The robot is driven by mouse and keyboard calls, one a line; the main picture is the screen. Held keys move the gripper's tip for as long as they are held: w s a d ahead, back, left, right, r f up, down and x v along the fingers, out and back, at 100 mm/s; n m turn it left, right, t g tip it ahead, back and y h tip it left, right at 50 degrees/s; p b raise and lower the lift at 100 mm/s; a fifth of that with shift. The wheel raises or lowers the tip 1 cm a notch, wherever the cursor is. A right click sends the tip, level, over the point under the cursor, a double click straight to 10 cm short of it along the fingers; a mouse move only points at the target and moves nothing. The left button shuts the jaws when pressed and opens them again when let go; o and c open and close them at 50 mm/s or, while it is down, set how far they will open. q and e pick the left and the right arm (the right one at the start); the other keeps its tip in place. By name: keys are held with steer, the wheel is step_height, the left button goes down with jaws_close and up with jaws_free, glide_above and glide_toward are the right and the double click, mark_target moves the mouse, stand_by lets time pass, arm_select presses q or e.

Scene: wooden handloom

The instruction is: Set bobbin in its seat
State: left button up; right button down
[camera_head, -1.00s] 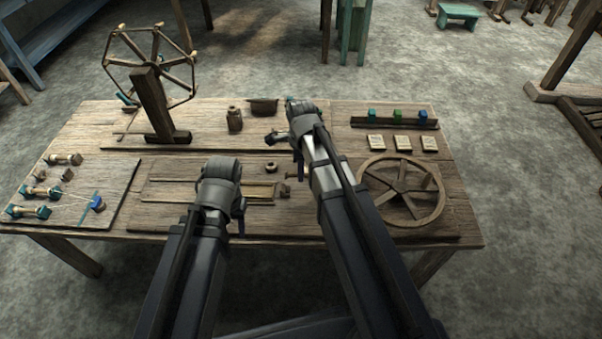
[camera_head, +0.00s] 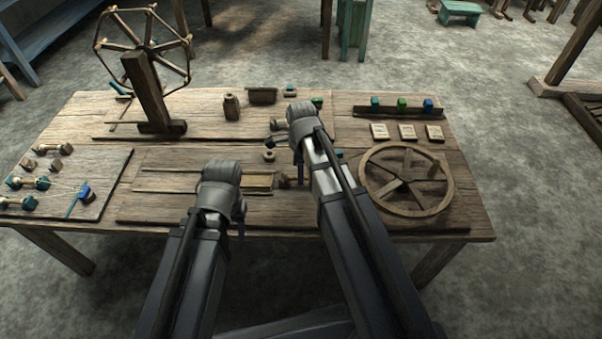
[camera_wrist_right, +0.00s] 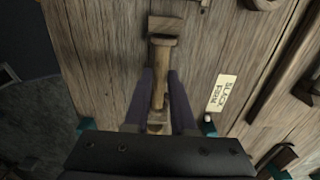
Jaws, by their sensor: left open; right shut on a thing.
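My right gripper (camera_wrist_right: 162,100) is shut on a bare wooden bobbin (camera_wrist_right: 160,72), a slim shaft with wider ends, seen between its two dark fingers in the right wrist view. A square wooden block (camera_wrist_right: 165,25) shows right at the bobbin's far end; I cannot tell whether they touch. In the head view my right gripper (camera_head: 299,168) is over the middle of the table, and its wrist largely hides the bobbin. My left gripper (camera_head: 240,216) is open, low over the table's front middle, partly hidden by its own wrist.
A spoked wheel (camera_head: 406,207) lies at the right. A reel on a post (camera_head: 147,92) stands at the back left. Thread-wound bobbins lie on the left board (camera_head: 98,168). A rack (camera_head: 390,112) with coloured blocks is at the back right. A slack/firm label (camera_wrist_right: 222,93) is beside the right gripper.

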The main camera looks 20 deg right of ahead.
steer(key=c, duration=0.7)
jaws_free()
steer(key=shift+r, duration=0.1)
step_height(320, 180, up, 8)
steer(key=p, duration=0.8)
steer(key=shift+f, duration=0.2)
